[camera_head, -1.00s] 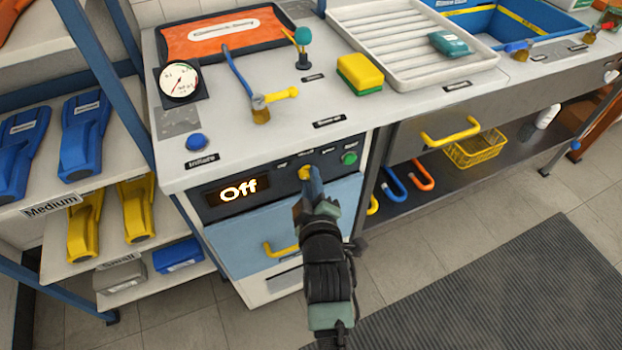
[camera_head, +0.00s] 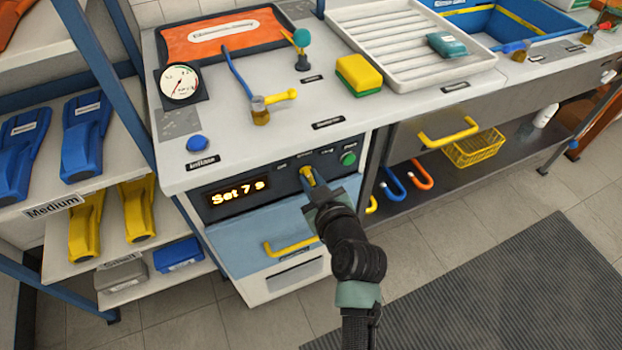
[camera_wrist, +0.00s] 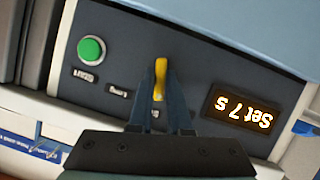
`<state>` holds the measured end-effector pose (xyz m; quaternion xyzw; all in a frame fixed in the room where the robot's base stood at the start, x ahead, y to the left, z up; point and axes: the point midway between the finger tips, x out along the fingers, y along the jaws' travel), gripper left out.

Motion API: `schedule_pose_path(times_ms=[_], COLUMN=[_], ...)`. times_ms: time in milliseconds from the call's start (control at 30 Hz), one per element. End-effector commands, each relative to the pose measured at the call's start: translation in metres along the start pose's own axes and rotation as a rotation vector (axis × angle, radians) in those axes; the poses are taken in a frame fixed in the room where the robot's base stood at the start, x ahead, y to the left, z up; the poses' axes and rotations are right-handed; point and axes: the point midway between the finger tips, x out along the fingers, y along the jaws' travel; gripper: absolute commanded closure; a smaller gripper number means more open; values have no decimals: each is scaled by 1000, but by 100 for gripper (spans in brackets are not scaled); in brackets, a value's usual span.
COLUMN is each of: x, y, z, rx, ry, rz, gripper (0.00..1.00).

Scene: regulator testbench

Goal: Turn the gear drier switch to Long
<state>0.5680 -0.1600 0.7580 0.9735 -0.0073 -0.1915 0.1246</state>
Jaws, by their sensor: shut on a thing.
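The gear drier's dark control panel (camera_head: 225,209) is on the front of the bench. Its lit display (camera_head: 238,192) reads "Set 7 s". The yellow switch knob (camera_wrist: 159,79) sits between the display and the green button (camera_wrist: 91,50); it also shows in the head view (camera_head: 307,174). My gripper (camera_wrist: 162,85) is shut on the yellow knob, one blue finger on each side. In the wrist view the panel appears upside down and the knob stands nearly upright. Small labels lie around the knob; the gripper hides part of them, and the rest are too small to read surely.
Below the panel is a blue drawer front with a yellow handle (camera_head: 290,246). A blue button (camera_head: 197,143), a gauge (camera_head: 180,83) and a yellow sponge (camera_head: 359,73) are on the bench top. Floor with a grey mat (camera_head: 480,290) is free at right.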

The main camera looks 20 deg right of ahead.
Motion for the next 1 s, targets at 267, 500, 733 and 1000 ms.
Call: schedule_pose_path(times_ms=[267,500,733,1000], x=[0,1,1,1], y=[2,3,4,4], z=[1,1,2,3], rx=[246,457,656,861], ry=[0,1,1,0], rz=[-101,-188,-272,-356], gripper=[100,100,100,100])
